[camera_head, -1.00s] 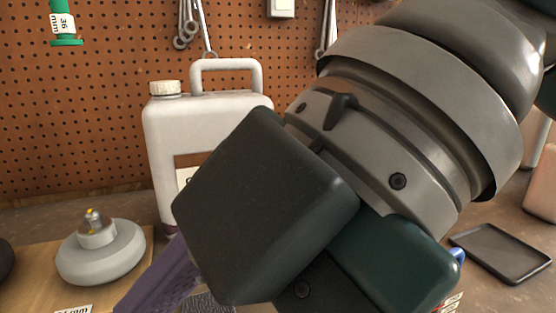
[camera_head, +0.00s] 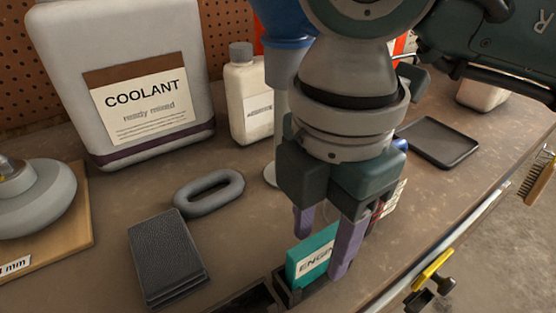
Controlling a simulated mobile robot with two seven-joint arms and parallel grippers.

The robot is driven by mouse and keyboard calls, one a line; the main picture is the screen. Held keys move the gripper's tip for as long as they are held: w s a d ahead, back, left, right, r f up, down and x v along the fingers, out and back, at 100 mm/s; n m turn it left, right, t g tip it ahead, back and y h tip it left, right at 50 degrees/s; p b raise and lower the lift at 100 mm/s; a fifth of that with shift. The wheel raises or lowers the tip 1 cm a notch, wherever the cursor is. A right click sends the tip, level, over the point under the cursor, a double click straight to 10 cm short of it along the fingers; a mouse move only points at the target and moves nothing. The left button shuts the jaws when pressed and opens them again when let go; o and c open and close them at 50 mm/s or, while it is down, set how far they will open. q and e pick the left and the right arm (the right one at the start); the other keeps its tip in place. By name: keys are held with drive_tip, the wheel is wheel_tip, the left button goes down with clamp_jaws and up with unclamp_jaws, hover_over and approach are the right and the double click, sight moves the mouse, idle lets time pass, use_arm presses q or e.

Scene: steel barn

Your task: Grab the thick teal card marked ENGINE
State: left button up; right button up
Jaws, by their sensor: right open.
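The teal card (camera_head: 301,258) stands upright in a dark slotted holder (camera_head: 290,292) near the front of the bench, with a white label reading "ENGIN" and the rest hidden behind a finger. My right gripper (camera_head: 321,256) comes down from above with its two purple fingers apart. One finger is behind the card and the other is in front of its right part. I cannot tell whether either finger touches the card. My left gripper does not show.
A black wallet-like block (camera_head: 165,255) and a grey oval ring (camera_head: 208,192) lie to the left. The coolant jug (camera_head: 130,60) and a white bottle (camera_head: 248,100) stand behind. A dark tray (camera_head: 440,140) lies right. A yellow-handled clamp (camera_head: 432,270) is at the bench edge.

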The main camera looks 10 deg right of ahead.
drive_tip(key=shift+f, duration=0.6)
clamp_jaws()
